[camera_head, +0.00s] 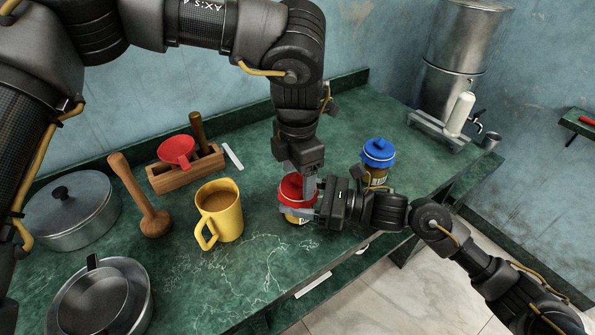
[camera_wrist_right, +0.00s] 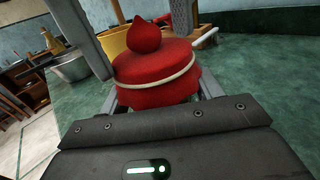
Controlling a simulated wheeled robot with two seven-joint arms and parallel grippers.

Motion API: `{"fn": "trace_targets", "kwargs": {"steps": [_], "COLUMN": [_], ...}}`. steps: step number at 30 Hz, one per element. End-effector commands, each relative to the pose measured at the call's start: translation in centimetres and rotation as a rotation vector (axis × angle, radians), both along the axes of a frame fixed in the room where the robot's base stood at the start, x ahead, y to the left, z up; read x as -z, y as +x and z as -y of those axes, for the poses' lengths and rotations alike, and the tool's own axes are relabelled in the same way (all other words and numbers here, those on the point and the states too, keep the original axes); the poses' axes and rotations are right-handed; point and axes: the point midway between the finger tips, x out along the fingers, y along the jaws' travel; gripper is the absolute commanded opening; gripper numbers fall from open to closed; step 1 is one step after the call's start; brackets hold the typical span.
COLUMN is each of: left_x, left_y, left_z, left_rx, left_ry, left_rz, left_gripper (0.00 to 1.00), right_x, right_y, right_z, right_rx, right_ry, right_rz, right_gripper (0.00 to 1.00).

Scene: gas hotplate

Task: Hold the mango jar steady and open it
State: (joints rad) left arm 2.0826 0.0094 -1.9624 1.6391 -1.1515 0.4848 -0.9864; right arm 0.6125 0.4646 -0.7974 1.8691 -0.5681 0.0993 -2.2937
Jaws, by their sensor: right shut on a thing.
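A jar with a red knobbed lid (camera_head: 291,188) stands on the green counter, its yellowish body (camera_head: 297,217) partly hidden. I cannot read its label, so I cannot tell by name whether it is the mango jar. My right gripper (camera_head: 308,214) comes from the right and is shut on the jar below the lid. In the right wrist view the red lid (camera_wrist_right: 155,72) is large, with a pale band around it. My left gripper (camera_head: 302,178) points down from above. Its fingers are apart on either side of the lid. A second jar with a blue lid (camera_head: 379,150) stands behind to the right.
A yellow mug (camera_head: 219,212) stands left of the red-lidded jar. A wooden masher (camera_head: 148,205), a wooden box (camera_head: 185,172), a lidded pot (camera_head: 72,212) and pans (camera_head: 98,300) are further left. A metal dispenser (camera_head: 455,60) stands at the back right. The counter's front edge is close to the jar.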

Motion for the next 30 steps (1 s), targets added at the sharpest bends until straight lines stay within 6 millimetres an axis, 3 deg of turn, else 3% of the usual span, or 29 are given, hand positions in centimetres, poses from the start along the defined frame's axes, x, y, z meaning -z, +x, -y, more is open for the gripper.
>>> {"fn": "trace_targets", "kwargs": {"steps": [1, 7, 30], "left_x": [-0.02, -0.01, -0.72], "left_y": [-0.03, -0.03, 0.00], "left_z": [0.04, 0.04, 0.07], "left_rx": [0.001, 0.001, 0.001], "left_ry": [-0.001, -0.001, -0.002], "left_rz": [0.000, 0.000, 0.001], "left_gripper": [0.60, 0.37, 0.36], "right_x": [-0.12, -0.12, -0.14], "right_y": [0.04, 0.04, 0.04], "right_z": [0.00, 0.00, 0.00], "right_rx": [0.001, 0.001, 0.001], "right_ry": [0.002, 0.002, 0.003], "right_rz": [0.001, 0.001, 0.002], "right_gripper": [0.23, 0.23, 0.23]}}
